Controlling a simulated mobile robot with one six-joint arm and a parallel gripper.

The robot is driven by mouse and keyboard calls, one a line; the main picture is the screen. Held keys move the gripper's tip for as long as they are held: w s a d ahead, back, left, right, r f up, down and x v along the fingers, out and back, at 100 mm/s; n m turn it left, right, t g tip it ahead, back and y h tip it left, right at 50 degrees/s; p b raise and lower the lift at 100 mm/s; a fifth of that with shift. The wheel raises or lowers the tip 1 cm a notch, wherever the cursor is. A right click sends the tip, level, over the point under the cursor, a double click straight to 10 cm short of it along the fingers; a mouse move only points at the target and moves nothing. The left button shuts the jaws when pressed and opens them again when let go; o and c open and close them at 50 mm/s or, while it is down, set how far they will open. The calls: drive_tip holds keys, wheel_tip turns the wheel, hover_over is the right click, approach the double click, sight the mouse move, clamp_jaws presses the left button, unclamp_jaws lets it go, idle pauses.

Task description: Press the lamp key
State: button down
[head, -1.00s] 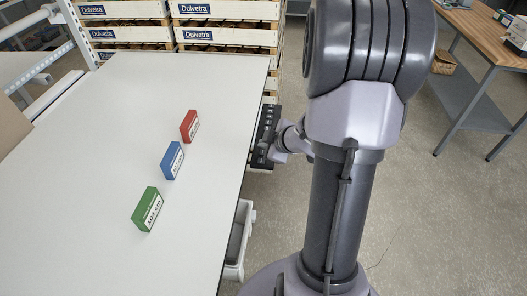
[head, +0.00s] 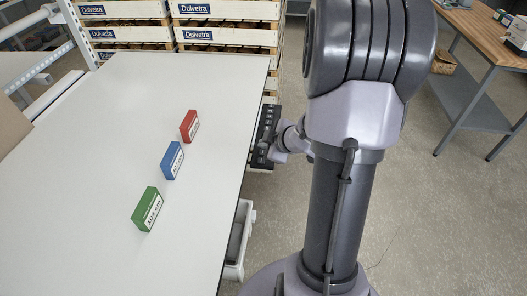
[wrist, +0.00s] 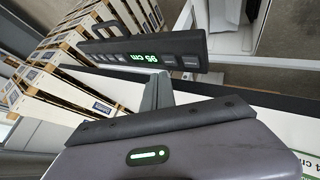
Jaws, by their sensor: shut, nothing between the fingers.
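The black key panel (head: 266,130) is fixed along the right edge of the white table in the head view. In the wrist view the panel (wrist: 150,50) runs slantwise across the upper part, with a green lit display (wrist: 142,58) reading "95 cm" and flat keys on both sides of it. The key markings are too small to read, so I cannot tell which is the lamp key. My gripper (head: 272,152) is shut and empty, close in front of the panel's near part. In the wrist view its fingers (wrist: 158,92) point at the panel; whether they touch a key is unclear.
A red block (head: 189,126), a blue block (head: 172,160) and a green block (head: 147,209) marked "104 cm" stand on the white table (head: 90,150). A white bin (head: 240,245) hangs below the table edge. Wooden crates (head: 225,35) are stacked behind. A wooden bench (head: 480,40) stands right.

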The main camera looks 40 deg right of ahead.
drive_tip(key=shift+f, duration=0.45)
drive_tip(key=shift+f+b, duration=0.4)
drive_tip(key=shift+b, duration=0.2)
drive_tip(key=shift+r, duration=0.15)
drive_tip(key=shift+r+p, duration=0.75)
drive_tip(key=shift+p, duration=0.15)
wheel_tip(320, 180, up, 6)
drive_tip(key=p, duration=0.6)
